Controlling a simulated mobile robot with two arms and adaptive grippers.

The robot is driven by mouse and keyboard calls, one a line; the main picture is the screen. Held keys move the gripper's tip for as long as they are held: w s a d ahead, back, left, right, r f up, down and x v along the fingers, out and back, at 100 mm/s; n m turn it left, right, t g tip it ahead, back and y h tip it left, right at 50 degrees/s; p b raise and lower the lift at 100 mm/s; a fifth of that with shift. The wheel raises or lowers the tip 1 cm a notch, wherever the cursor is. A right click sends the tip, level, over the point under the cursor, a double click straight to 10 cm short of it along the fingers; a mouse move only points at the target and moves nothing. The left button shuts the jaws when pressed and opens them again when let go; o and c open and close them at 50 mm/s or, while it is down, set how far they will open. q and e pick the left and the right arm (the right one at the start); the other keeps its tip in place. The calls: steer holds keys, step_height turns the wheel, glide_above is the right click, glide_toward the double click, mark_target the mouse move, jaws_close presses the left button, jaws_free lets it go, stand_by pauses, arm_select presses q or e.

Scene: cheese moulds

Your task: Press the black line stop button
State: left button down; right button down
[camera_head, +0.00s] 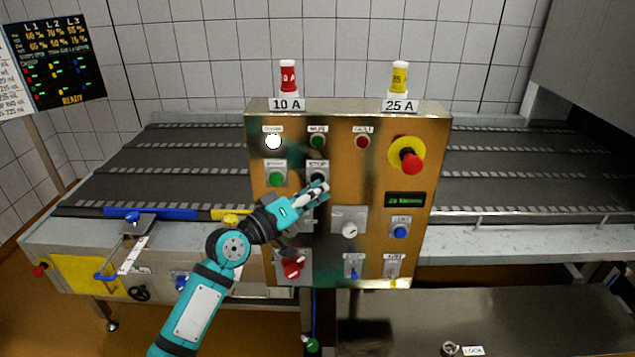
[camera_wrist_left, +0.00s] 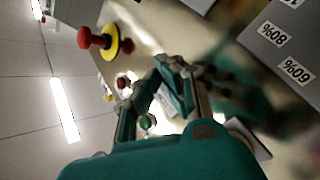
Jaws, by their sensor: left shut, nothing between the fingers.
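The control panel (camera_head: 350,265) is a brass-coloured upright box. In the left wrist view the closed fingertips (camera_wrist_left: 160,68) are over the panel face, and the black button cannot be made out. My right gripper is not in view.
A red emergency knob on a yellow disc (camera_head: 407,155) stands out at the panel's upper right. A white selector knob (camera_head: 349,230), a blue button (camera_head: 400,232) and a red knob (camera_head: 292,268) are lower. Fuses stand on top. A conveyor (camera_head: 180,160) runs behind.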

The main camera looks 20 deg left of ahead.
arm_select(q)
steer(key=shift+w, duration=0.1)
steer(key=shift+r, duration=0.1)
stand_by(0.4)
steer(key=shift+s+d+p, duration=0.2)
steer(key=shift+s+p, duration=0.2)
steer(key=shift+s, duration=0.5)
steer(key=s+p, duration=0.1)
steer(key=s, duration=0.1)
steer(key=s+d+p, duration=0.1)
steer(key=s, duration=0.1)
steer(key=shift+s+d, duration=0.2)
steer(key=shift+s, duration=0.2)
